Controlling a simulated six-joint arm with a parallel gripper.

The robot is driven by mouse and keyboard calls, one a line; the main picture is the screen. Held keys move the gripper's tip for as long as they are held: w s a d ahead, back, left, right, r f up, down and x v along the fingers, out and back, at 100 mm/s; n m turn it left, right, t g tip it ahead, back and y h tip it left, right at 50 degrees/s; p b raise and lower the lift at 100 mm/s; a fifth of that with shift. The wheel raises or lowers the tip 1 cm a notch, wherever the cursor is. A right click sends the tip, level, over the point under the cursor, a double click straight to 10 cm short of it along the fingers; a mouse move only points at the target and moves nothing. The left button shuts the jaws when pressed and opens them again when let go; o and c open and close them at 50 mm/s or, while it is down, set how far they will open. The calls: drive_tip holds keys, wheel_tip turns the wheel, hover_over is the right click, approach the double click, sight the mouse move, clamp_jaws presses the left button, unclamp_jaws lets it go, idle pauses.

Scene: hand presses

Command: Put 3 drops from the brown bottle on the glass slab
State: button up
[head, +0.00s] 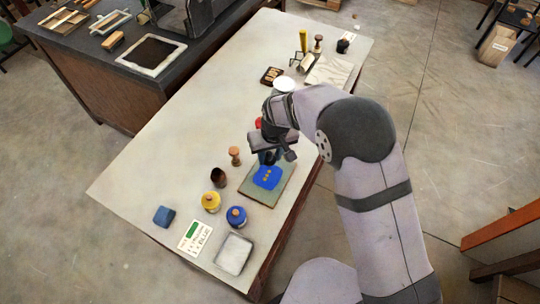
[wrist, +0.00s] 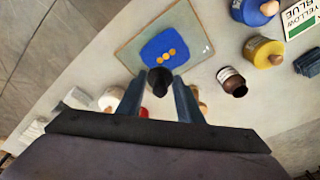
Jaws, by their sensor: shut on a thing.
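The glass slab (head: 284,190) lies on the near right part of the table and shows in the wrist view (wrist: 203,45). A blue ink patch (head: 261,184) is on it, with three small amber drops (wrist: 166,54) in a short row on the blue. The brown bottle (head: 218,178) stands left of the slab, its dark mouth open; it also shows in the wrist view (wrist: 232,82). My gripper (head: 269,155) is over the slab's far edge, shut on a dark, round-ended piece (wrist: 160,79) that looks like a dropper. Its tip is hidden.
A yellow jar (head: 211,201), a blue jar (head: 236,217), a blue block (head: 163,216), a YELLOW/BLUE card (head: 195,238) and a pale tray (head: 234,253) stand near the slab. A wooden-handled tool (head: 235,156) is close by. The table's left middle is clear.

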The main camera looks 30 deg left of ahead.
drive_tip(key=shift+r+p, duration=1.65)
drive_tip(key=shift+r, duration=1)
drive_tip(key=w+d+r+m+b, duration=0.1)
drive_tip(key=w+d+r+m, duration=0.2)
drive_tip(key=w+d, duration=0.65)
drive_tip(key=w+d+r+m, duration=0.35)
drive_tip(key=w+d, duration=0.25)
drive_tip(key=d, duration=0.6)
drive_tip(key=s+d+r+m+h, duration=0.1)
drive_tip(key=s+d+m, duration=0.2)
drive_tip(key=d, duration=1.2)
drive_tip(key=s+d+f, duration=0.2)
drive_tip(key=s+f, duration=0.2)
drive_tip(key=s, duration=0.5)
drive_tip(key=shift+f+t+b, duration=0.3)
drive_tip(key=shift+f+t, duration=0.05)
drive_tip(key=shift+t, duration=0.05)
